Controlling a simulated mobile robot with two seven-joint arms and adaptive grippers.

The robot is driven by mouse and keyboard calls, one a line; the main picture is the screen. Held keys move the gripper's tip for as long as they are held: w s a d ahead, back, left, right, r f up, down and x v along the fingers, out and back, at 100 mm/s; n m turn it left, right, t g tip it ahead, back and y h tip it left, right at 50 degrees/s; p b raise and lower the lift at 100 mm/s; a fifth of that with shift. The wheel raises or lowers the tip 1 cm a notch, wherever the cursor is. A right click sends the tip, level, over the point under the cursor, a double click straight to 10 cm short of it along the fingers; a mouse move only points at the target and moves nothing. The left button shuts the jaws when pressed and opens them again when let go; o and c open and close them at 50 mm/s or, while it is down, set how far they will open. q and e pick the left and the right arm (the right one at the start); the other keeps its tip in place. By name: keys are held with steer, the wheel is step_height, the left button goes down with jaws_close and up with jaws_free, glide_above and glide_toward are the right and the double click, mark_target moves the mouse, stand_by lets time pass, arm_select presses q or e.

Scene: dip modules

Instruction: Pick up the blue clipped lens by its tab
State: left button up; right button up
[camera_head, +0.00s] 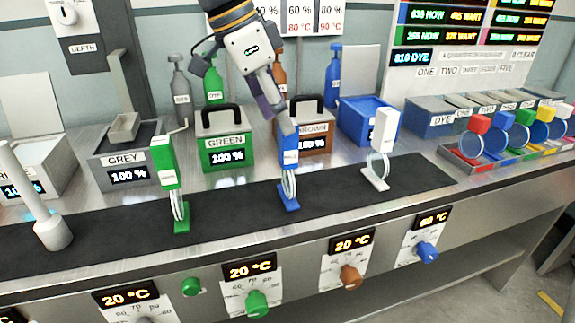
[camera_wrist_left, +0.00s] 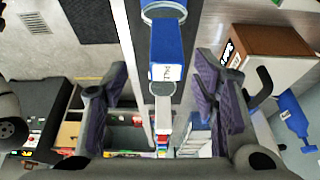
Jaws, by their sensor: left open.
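The blue clipped lens (camera_head: 290,150) stands upright on a dark mat (camera_head: 235,207), with a blue block above a clear round lens and a small blue foot. My left gripper (camera_head: 278,110) comes down from above to the top of the blue block. In the left wrist view the blue block (camera_wrist_left: 168,50) with its white label lies between the spread fingers of my left gripper (camera_wrist_left: 163,85), with gaps on both sides. A narrow pale piece, perhaps the tab, shows beyond the label. The fingers partly hide the top in the head view. My right gripper is out of view.
A green clipped lens (camera_head: 166,165) stands to the left and a white one (camera_head: 384,130) to the right. Behind are the grey (camera_head: 125,160), green (camera_head: 226,150), brown (camera_head: 318,130) and blue (camera_head: 365,118) dye baths.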

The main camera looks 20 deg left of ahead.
mark_target(295, 148)
arm_select(q)
steer(key=x, duration=0.8)
steer(key=shift+w+a+f, duration=0.1)
steer(key=shift+w+f, duration=0.25)
steer(key=shift+w, duration=0.05)
steer(key=shift+c, duration=0.5)
jaws_close()
